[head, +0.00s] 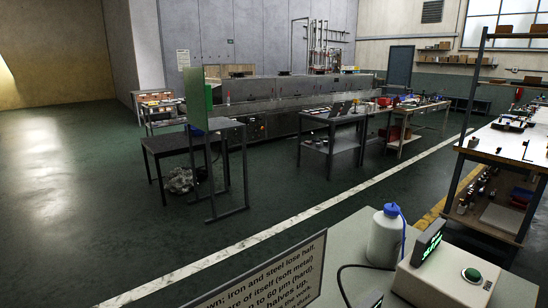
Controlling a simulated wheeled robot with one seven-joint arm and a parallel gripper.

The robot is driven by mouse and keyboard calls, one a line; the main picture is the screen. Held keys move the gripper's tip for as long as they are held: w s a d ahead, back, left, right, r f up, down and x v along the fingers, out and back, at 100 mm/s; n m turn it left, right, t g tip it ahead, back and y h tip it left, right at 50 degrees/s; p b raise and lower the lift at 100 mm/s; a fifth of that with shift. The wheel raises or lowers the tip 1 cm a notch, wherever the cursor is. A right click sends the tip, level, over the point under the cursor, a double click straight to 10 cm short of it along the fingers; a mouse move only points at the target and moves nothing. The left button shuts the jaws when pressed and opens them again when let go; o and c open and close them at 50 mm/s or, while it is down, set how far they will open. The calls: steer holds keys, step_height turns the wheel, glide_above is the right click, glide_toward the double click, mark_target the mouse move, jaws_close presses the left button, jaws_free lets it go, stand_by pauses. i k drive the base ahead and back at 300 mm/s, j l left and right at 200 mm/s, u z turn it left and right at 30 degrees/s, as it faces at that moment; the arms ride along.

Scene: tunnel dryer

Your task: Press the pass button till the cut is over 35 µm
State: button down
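A pale box (425,287) stands at the bottom right on a bench near me. A round green button (472,275) with a light rim sits on its top. A tilted dark display (429,248) with green lit characters stands at the box's back left; its reading is too small and slanted to make out. I cannot tell from any label whether this button is the pass button. My gripper is not in view.
A white bottle with a blue cap (386,238) stands close left of the box. A dark cable (343,283) runs beside it. A sign (275,275) with partly cut-off text is at the front. A cluttered workbench (505,142) stands right; open floor (110,215) lies left.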

mark_target(472, 274)
steer(key=i+l+u, duration=0.2)
steer(key=l, duration=0.5)
steer(key=i+l+u, duration=0.2)
steer(key=l, duration=0.45)
steer(key=l+u, duration=0.15)
steer(key=l, duration=0.6)
steer(key=i+l+u, duration=0.2)
steer(key=l, duration=0.55)
steer(key=k+j, duration=0.05)
steer(key=k, duration=0.05)
